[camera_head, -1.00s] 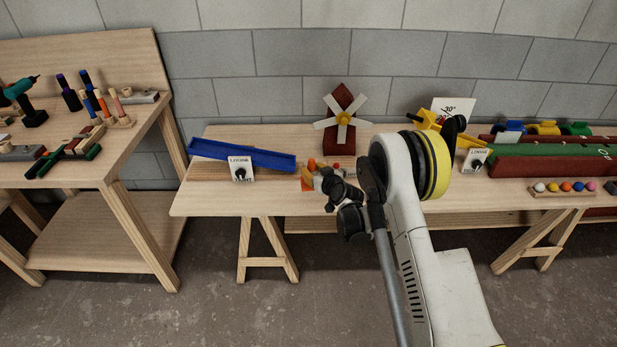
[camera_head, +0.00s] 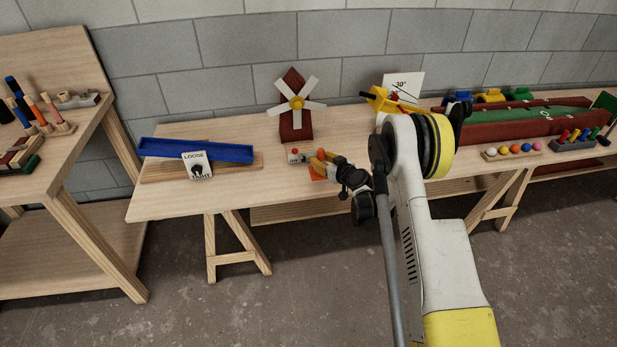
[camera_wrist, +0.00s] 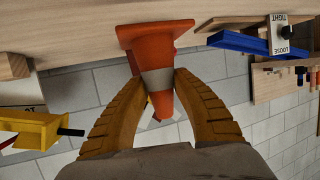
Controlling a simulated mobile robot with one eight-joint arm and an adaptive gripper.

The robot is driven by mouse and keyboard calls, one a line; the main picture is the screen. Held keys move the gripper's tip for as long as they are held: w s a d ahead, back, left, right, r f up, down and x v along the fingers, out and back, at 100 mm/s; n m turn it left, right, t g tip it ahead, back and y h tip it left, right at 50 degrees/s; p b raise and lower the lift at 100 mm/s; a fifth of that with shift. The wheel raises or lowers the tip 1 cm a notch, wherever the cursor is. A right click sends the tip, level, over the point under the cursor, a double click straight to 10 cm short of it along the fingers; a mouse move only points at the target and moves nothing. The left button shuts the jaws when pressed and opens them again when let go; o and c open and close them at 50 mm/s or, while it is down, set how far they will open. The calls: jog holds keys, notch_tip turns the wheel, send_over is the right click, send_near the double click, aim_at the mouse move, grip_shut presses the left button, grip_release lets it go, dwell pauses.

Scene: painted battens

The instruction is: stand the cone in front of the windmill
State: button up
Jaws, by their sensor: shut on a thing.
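The orange cone with a white band shows in the wrist view (camera_wrist: 158,78), which is upside down, with its wide base toward the tabletop. My gripper (camera_wrist: 160,82) is shut around the cone's middle, its yellow fingers on both sides. In the head view the cone (camera_head: 317,173) is small and partly covered by my gripper (camera_head: 322,160). It looks upright; I cannot tell whether its base touches the table. The windmill (camera_head: 292,122), dark red with white sails and a yellow hub, stands behind and slightly left of the cone.
A small panel with a red button (camera_head: 298,156) lies between windmill and cone. A blue trough (camera_head: 225,151) with a LOOSE/TIGHT dial card (camera_head: 197,167) is left. A yellow device (camera_head: 386,101) stands right of the windmill. The table's front edge is close to the cone.

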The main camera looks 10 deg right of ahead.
aim_at(312, 173)
jog(key=a+f+b, duration=0.1)
jog(key=f, duration=0.1)
jog(key=w+a+f+b, duration=0.1)
jog(key=f, duration=0.1)
jog(key=w+a+f+b, duration=0.1)
jog(key=a+f, duration=0.1)
jog(key=f, duration=0.1)
jog(key=shift+w+b, duration=0.25)
jog(key=shift+b, duration=0.05)
jog(key=shift+r, duration=0.15)
jog(key=o, duration=1.1)
